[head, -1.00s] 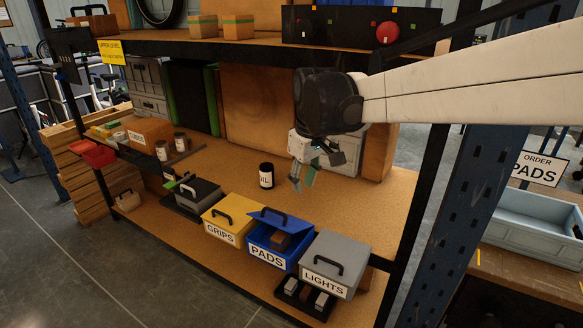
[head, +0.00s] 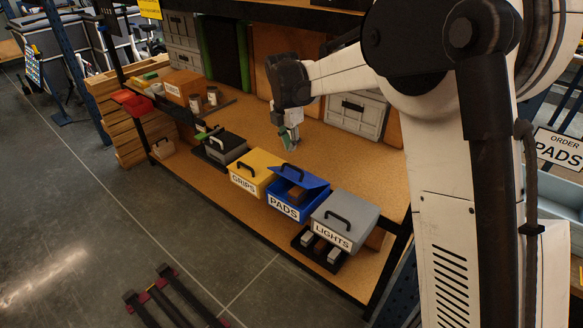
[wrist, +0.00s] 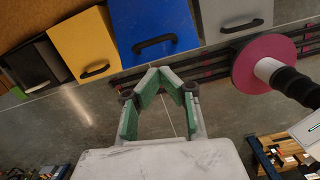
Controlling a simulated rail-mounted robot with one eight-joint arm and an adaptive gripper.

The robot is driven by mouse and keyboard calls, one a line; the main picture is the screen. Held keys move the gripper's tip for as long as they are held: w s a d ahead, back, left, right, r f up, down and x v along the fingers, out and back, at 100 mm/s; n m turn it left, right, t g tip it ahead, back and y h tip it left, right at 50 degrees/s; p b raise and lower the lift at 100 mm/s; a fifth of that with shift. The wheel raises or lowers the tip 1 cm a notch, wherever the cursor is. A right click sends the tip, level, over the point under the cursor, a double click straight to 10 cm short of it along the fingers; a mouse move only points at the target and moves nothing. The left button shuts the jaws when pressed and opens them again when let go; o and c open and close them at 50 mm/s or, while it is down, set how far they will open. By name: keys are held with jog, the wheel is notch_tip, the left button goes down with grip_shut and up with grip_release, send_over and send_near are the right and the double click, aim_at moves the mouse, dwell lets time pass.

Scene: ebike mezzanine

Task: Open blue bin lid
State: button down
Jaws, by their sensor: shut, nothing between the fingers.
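The blue bin (head: 284,207), labelled PADS, stands between the yellow and grey bins on the lower shelf. Its blue lid (head: 303,177) is tilted up with a gap at the front, and a brown block shows inside. The black handle is at the lid's left edge in the head view. My gripper (head: 289,142) is shut and empty, behind the blue bin and apart from it. In the wrist view, the green-padded fingers (wrist: 158,75) meet at the tips, and the blue lid (wrist: 150,25) with its black handle lies beyond them.
The yellow GRIPS bin (head: 250,172) and grey LIGHTS bin (head: 345,213) flank the blue bin closely. A black bin (head: 225,148) is farther left. The upper shelf (head: 250,15) overhangs the back. Bare shelf (head: 345,160) lies right of my gripper.

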aim_at(291, 177)
jog(key=shift+n, duration=0.9)
jog(key=f, duration=0.3)
jog(key=w+f, duration=0.1)
jog(key=f, duration=0.6)
jog(key=shift+w+f, duration=0.2)
jog(key=shift+f, duration=0.2)
